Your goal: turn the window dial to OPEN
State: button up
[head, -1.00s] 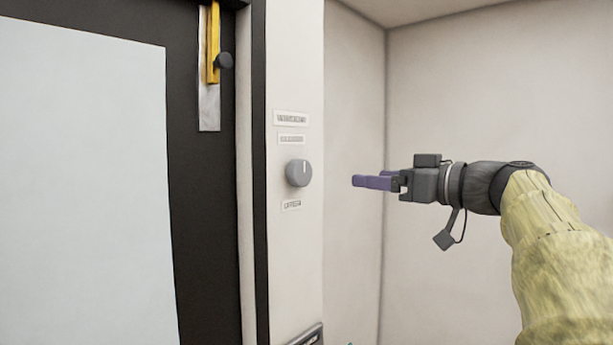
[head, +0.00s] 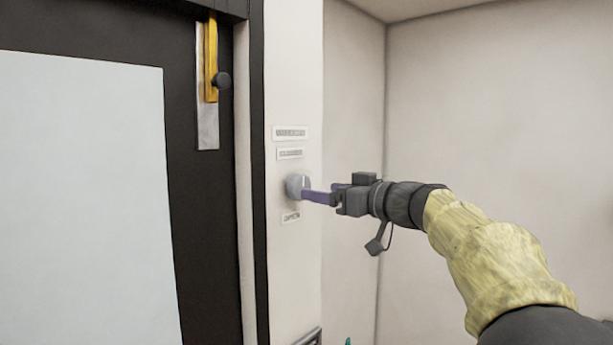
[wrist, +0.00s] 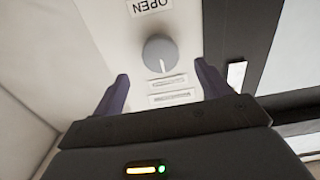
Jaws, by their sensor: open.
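The window dial (head: 295,186) is a round grey knob on the white wall post, and it also shows in the wrist view (wrist: 158,52). A light pointer mark on it faces the two labels, away from the OPEN label (wrist: 150,5). The OPEN label sits below the dial in the head view (head: 291,217). My gripper (head: 322,192) has purple fingers pointing left at the dial. In the wrist view my gripper (wrist: 160,90) is open, with the dial between and beyond its fingertips. The near finger hides part of the dial's right side in the head view.
Two small labels (head: 290,143) are above the dial. A dark-framed panel (head: 200,220) with a yellow latch bar (head: 211,60) and black knob stands left. A metal fitting (head: 308,338) is low on the post. The wall at right is bare.

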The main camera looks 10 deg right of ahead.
aim_at(303, 186)
jog(key=p+x, duration=0.3)
jog(key=x, duration=0.2)
jog(key=shift+w+a+r, duration=0.15)
jog(key=shift+w, duration=0.05)
jog(key=shift+w+a+f, duration=0.2)
jog(key=shift+w+a, duration=0.1)
jog(key=shift+w, duration=0.1)
jog(key=c, duration=1)
